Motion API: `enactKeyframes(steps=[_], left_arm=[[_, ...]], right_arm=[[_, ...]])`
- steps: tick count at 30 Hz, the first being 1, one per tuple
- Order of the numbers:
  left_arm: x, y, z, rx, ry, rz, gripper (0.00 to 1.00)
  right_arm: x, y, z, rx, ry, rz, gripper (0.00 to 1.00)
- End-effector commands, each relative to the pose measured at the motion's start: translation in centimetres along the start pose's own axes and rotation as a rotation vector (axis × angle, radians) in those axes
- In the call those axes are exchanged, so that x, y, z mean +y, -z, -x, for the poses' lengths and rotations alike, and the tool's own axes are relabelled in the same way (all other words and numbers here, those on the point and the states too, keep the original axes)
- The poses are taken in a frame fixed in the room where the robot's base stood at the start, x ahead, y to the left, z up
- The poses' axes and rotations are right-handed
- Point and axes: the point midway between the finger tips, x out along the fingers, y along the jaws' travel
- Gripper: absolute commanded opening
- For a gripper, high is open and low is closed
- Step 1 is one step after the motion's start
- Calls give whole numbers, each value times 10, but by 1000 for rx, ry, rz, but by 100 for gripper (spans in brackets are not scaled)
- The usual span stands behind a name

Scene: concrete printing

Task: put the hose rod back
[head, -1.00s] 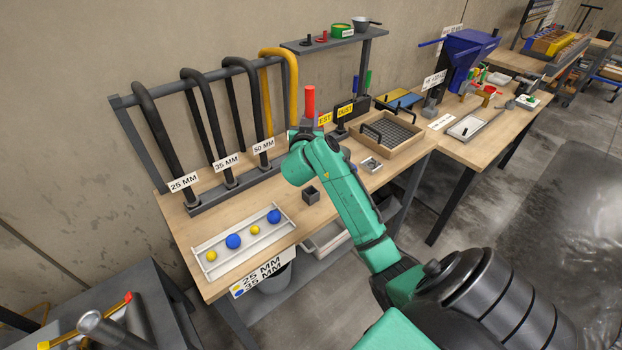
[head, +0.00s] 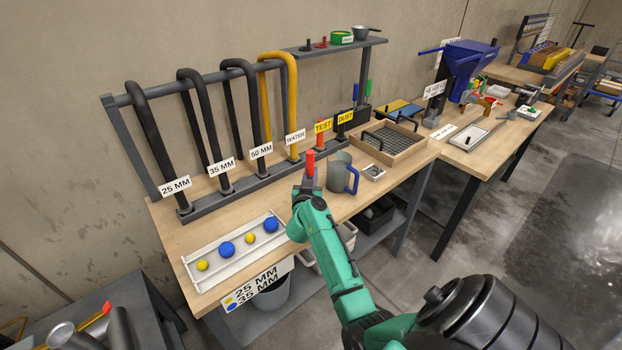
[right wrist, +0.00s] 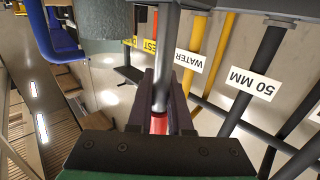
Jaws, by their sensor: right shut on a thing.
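My right gripper (head: 308,187) is shut on a rod (head: 310,162) with a red part, held over the front of the workbench. In the right wrist view the rod's metal shaft (right wrist: 161,85) runs between the fingers (right wrist: 160,105), with red showing at their base. A red piece (head: 320,143) shows at the TEST label. Whether the rod's lower end touches anything is hidden by my arm. My left gripper is not in view.
A grey mug with a blue handle (head: 338,174) stands close right of the rod; it looms in the right wrist view (right wrist: 105,25). A white tray (head: 205,278) with yellow and blue balls lies front left. A wooden tray (head: 408,153) is farther right. Black hoses (head: 150,125) hang behind.

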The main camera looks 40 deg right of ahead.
Motion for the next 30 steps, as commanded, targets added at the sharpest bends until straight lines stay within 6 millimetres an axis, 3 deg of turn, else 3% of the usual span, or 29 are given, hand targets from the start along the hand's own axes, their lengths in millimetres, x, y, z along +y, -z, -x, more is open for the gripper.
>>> enactKeyframes(steps=[6, 7, 9, 20, 25, 30], left_arm=[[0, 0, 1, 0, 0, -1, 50], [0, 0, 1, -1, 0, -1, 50], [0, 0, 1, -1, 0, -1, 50], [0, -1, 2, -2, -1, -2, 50], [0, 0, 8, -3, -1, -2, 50], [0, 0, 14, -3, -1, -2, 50]], right_arm=[[0, 0, 0, 0, -1, 2, 0], [0, -1, 0, 0, -1, 2, 22], [0, -1, 0, 0, -1, 1, 48], [0, 2, 0, 0, -1, 0, 48], [0, 2, 24, -2, 1, 4, 48], [1, 2, 64, -3, 0, 1, 48]])
